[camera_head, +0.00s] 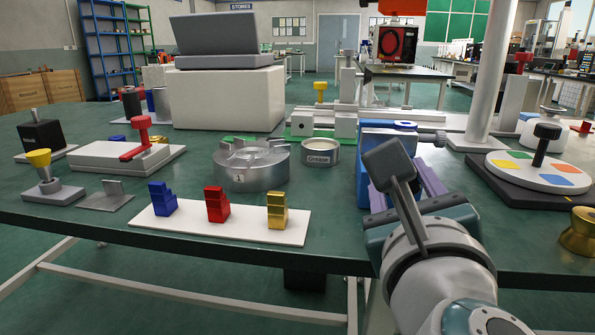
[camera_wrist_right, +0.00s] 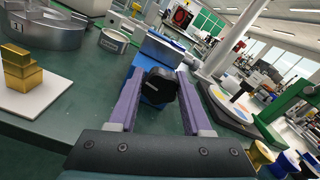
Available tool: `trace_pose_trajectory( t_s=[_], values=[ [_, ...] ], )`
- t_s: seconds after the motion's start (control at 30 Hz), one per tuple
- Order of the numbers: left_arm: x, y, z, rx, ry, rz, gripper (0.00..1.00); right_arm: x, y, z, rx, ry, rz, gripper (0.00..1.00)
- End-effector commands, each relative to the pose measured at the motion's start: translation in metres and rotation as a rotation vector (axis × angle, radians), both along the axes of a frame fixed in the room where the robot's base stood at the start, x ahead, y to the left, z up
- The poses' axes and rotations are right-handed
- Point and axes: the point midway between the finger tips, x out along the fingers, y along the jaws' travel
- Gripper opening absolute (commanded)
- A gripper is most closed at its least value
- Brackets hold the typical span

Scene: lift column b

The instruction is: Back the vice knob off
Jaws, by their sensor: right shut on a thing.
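The blue vice (camera_head: 388,132) stands on the green bench; it also shows in the right wrist view (camera_wrist_right: 160,50). Its black faceted knob (camera_wrist_right: 161,86) faces my right gripper and sits between the two purple fingers. My right gripper (camera_wrist_right: 160,78) is shut on the knob, one finger on each side. In the head view my right gripper (camera_head: 398,174) is in front of the vice, and my wrist hides the knob. My left gripper is in neither view.
A round silver fixture (camera_head: 251,178) and a labelled metal ring (camera_head: 320,158) stand left of the vice. A white strip (camera_head: 185,219) with stepped blocks lies near the front edge. A turntable with coloured patches (camera_head: 539,184) and a white post (camera_head: 491,75) are at right.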

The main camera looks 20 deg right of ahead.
Motion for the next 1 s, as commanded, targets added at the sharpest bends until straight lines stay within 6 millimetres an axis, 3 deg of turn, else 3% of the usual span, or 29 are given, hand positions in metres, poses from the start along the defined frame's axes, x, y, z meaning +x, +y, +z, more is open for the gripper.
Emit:
trace_pose_trajectory(
  t_s=[0.37, 1.0],
  values=[
    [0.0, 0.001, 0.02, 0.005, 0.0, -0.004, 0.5, 0.0, 0.001, 0.003, -0.132, 0.083, 0.0, 0.0],
    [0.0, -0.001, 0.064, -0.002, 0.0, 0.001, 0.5, 0.001, 0.002, 0.002, -0.579, 0.355, 0.001, 0.0]
  ],
)
